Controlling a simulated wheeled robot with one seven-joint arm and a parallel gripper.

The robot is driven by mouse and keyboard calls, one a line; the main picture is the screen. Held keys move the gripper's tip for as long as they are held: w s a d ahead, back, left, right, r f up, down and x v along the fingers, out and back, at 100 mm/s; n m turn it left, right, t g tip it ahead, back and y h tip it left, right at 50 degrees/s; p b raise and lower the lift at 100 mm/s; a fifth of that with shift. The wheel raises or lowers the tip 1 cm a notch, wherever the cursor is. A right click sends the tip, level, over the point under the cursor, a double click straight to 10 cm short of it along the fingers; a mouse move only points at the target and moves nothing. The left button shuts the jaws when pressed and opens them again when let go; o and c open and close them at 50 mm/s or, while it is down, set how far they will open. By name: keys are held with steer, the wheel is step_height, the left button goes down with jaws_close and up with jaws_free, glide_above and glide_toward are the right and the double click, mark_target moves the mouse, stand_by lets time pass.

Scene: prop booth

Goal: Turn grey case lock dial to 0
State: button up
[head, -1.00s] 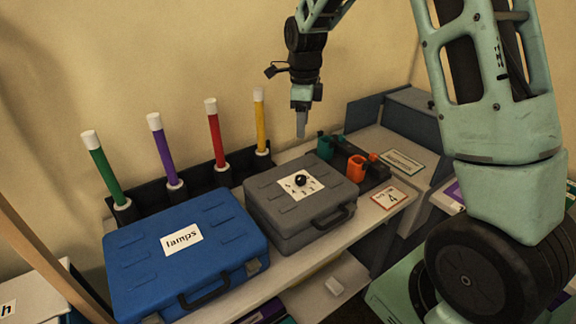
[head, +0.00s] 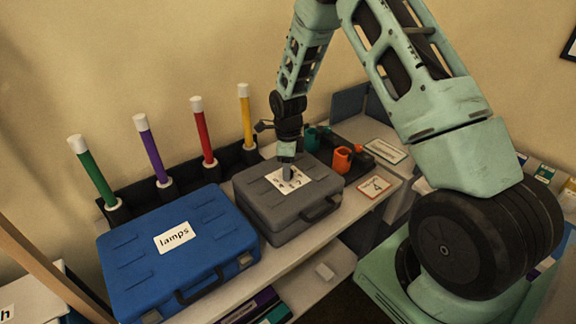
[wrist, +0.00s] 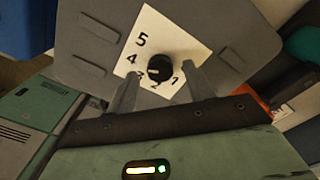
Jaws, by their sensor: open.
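The grey case (head: 268,212) lies shut on the shelf beside the blue case, a white number card (head: 300,178) on its lid. In the wrist view the round black dial (wrist: 160,68) sits on the card, with the figures 5, 4, 3, 2 and 1 visible around it. A pale mark shows on the dial's left part; I cannot tell exactly which figure it points to. My gripper (head: 288,174) is over the card and hides the dial in the head view. In the wrist view its open fingers (wrist: 161,72) stand on either side of the dial; contact is unclear.
The blue "lamps" case (head: 205,260) is close on the left. Several coloured sticks, including a yellow one (head: 245,115), stand in a black rack behind. An orange cup (head: 342,159) and a card marked 4 (head: 375,187) are to the right.

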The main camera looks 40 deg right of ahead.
steer(key=shift+f, duration=0.6)
steer(key=c, duration=1)
steer(key=shift+o, duration=0.2)
steer(key=shift+n, duration=0.3)
